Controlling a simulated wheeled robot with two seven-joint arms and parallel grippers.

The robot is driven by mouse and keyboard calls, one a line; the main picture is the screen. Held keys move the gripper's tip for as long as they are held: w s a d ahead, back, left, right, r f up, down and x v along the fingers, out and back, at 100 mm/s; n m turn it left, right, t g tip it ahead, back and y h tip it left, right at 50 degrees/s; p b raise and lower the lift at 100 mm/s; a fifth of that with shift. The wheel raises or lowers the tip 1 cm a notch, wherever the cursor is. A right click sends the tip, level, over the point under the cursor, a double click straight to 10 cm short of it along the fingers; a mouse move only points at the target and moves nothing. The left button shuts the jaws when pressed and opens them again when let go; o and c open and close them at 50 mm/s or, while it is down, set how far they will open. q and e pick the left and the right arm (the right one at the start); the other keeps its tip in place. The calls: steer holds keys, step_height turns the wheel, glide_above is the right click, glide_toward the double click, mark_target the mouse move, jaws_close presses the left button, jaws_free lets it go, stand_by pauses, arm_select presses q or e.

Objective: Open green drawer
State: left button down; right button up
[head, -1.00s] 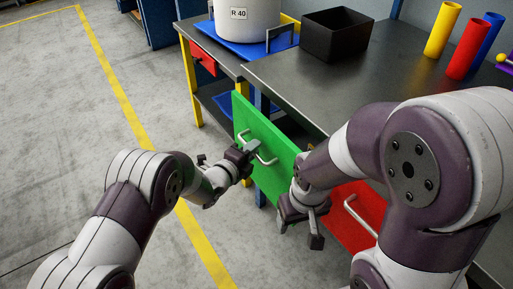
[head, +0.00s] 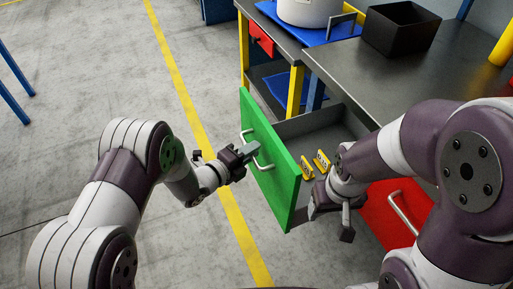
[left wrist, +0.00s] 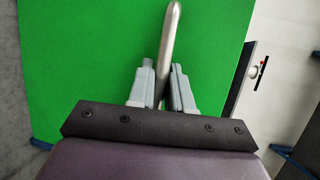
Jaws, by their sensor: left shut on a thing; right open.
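The green drawer (head: 270,168) stands pulled out from the workbench, its grey interior showing in the head view. Several yellow objects with dark marks (head: 321,161) lie inside it near the front. My left gripper (head: 249,151) is shut on the drawer's metal handle (head: 262,163). In the left wrist view, the fingers of my left gripper (left wrist: 163,90) close on both sides of the handle bar (left wrist: 171,42), against the green front (left wrist: 80,60). My right gripper (head: 340,222) is open and empty, beside the right end of the green drawer, in front of the red drawer.
A red drawer (head: 378,215) with a metal handle is right of the green one. On the bench top (head: 355,75) stand a black bin (head: 402,28) and a yellow cylinder (head: 503,48). A white container (head: 308,12) sits on a blue tray. Free floor lies at left.

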arm_select(q)
steer(key=c, duration=1.4)
jaws_free()
steer(key=shift+a, duration=0.1)
steer(key=p+v, duration=0.2)
steer(key=v, duration=1)
steer(key=shift+s+a, duration=0.2)
steer(key=shift+s, duration=0.1)
